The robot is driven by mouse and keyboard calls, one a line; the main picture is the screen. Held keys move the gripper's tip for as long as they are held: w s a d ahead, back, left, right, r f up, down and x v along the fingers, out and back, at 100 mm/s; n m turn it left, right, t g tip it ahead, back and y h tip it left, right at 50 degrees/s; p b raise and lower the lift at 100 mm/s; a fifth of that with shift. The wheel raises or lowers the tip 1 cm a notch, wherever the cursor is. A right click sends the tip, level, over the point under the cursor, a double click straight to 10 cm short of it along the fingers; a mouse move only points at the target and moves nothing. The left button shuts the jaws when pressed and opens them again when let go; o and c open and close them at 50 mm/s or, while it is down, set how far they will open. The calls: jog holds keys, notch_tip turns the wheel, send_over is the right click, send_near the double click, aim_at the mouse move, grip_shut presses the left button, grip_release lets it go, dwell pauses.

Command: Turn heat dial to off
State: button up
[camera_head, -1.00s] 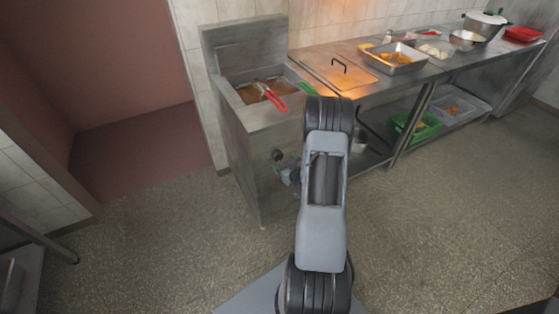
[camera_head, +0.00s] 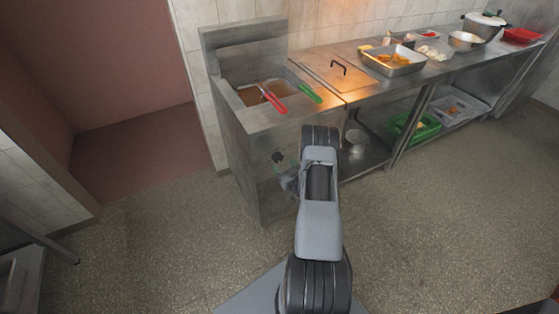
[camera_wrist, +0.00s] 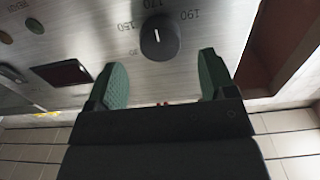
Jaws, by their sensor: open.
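The heat dial (camera_wrist: 160,38) is a round black knob with a white pointer line, on a metal panel marked with numbers such as 150, 170 and 190 in the wrist view. My gripper (camera_wrist: 163,84) is open, its two green-padded fingers apart, with the dial ahead of and between the fingertips, not visibly touching. In the head view the dial (camera_head: 278,157) is a dark spot on the fryer's front panel. My gripper (camera_head: 287,180) is at that panel, just below the dial, partly hidden by my arm.
The fryer (camera_head: 240,130) holds baskets with a red handle (camera_head: 277,104) and a green handle (camera_head: 304,92). A dark red rectangular switch (camera_wrist: 62,73) is left of the dial.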

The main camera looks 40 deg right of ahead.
aim_at(279, 160)
jog(key=shift+w+d, duration=0.15)
jog(key=shift+w, duration=0.95)
jog(key=shift+w+d, duration=0.15)
jog(key=shift+w, duration=0.9)
jog(key=c, duration=0.9)
